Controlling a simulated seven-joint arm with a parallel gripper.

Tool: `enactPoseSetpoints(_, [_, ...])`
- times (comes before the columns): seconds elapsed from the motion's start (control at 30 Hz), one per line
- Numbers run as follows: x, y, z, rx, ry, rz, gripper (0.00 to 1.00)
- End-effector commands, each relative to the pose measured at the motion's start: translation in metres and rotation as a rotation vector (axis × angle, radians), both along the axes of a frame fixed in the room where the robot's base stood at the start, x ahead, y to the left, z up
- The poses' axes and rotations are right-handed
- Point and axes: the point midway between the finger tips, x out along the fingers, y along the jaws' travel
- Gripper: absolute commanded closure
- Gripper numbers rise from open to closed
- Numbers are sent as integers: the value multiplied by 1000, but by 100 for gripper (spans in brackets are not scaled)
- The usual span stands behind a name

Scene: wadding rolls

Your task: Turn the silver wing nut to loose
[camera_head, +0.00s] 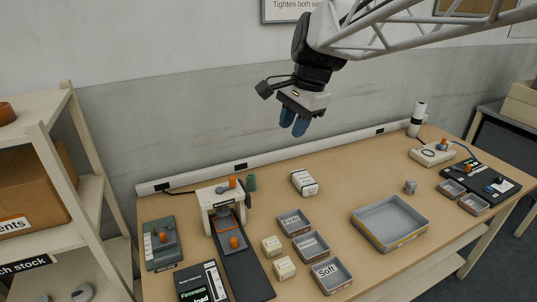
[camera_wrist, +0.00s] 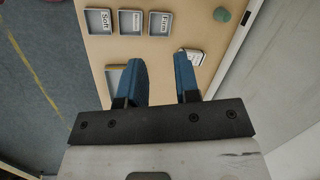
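My gripper (camera_head: 294,122) hangs high above the back of the table in the head view, far from every device. Its two blue fingers point down. In the wrist view the fingers (camera_wrist: 160,82) stand apart with nothing between them. I cannot make out the silver wing nut for certain. Small orange knobs sit on a grey-green fixture (camera_head: 154,256) at the front left, and on the white press-like device (camera_head: 205,197) beside it. Another orange knob is on the pale unit (camera_head: 430,157) at the far right. The fittings are too small to tell apart.
Small labelled trays, one "Soft" (camera_head: 331,287) and one "Firm" (camera_head: 283,231), stand mid-table. A large grey tray (camera_head: 390,220) is to their right. A white box (camera_head: 304,182) lies behind them. A green roll (camera_head: 251,182) stands by the press. A shelf (camera_head: 103,190) flanks the table's left.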

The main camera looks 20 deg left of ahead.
Motion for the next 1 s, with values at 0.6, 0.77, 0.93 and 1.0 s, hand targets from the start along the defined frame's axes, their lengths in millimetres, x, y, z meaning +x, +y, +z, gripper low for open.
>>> enactPoseSetpoints(0.6, [-4,238,-33,15,221,-171,70])
enactPoseSetpoints(0.77, [-14,282,-43,8,264,-206,70])
enactPoseSetpoints(0.93, [-24,314,-50,1,293,-231,70])
enactPoseSetpoints(1.0, [-27,325,-53,-3,303,-239,70])
